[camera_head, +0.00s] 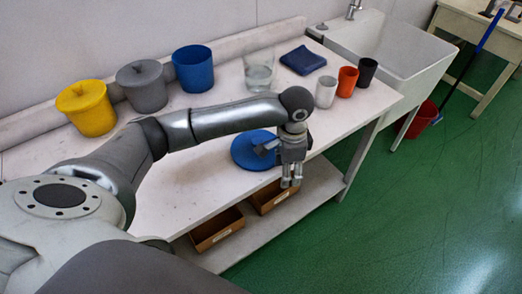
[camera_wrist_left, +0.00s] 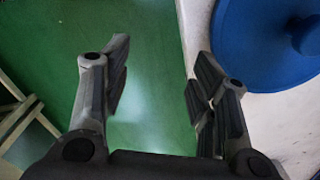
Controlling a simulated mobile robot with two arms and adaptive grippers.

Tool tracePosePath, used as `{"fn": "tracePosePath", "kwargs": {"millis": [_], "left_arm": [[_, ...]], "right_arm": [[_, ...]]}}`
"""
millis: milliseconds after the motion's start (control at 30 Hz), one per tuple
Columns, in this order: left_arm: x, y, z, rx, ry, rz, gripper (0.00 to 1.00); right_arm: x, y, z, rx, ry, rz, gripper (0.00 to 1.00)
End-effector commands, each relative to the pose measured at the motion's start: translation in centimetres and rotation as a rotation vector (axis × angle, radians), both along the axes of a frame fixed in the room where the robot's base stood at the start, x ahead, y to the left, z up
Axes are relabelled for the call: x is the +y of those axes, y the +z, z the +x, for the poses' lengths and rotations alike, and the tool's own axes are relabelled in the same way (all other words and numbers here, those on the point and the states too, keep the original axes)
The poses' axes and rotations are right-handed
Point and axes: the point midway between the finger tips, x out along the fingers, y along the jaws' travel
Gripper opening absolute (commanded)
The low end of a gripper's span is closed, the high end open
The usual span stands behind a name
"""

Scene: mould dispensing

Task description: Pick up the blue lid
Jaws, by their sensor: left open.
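The blue lid (camera_head: 252,150) lies on the white table near its front edge, a round disc with a knob. My left gripper (camera_head: 291,184) points down just to the right of the lid, and part of the wrist overlaps the lid's right side in the head view. In the left wrist view the lid (camera_wrist_left: 262,45) fills the upper right, with its knob (camera_wrist_left: 306,36) at the picture's edge. The left gripper (camera_wrist_left: 155,105) is open and empty there, with green floor between its fingers. The lid is outside the fingers. My right gripper is not in view.
A yellow lidded pot (camera_head: 88,110), a grey lidded pot (camera_head: 143,88) and an open blue pot (camera_head: 193,70) stand along the back. A glass beaker (camera_head: 259,72), blue cloth (camera_head: 303,60) and small cups stand farther right. Cardboard boxes (camera_head: 217,232) sit on the lower shelf.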

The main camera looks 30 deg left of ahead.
Motion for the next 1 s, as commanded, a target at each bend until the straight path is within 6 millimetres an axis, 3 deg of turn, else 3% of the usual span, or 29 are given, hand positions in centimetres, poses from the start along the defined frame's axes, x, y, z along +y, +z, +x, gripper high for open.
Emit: {"fn": "tracePosePath", "kwargs": {"millis": [100, 300, 500, 1000], "left_arm": [[3.9, 3.1, 2.2, 0.020, 0.062, 0.052, 0.54], [9.1, 7.6, 3.9, 0.063, 0.175, 0.086, 0.54], [11.4, 9.9, 4.3, 0.082, 0.234, 0.087, 0.54], [12.0, 4.4, 3.9, 0.085, 0.239, 0.087, 0.54]], "right_arm": [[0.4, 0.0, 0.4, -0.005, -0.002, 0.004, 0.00], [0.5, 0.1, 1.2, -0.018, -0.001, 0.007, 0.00], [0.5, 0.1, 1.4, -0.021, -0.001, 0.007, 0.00], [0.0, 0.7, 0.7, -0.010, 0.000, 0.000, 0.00]]}}
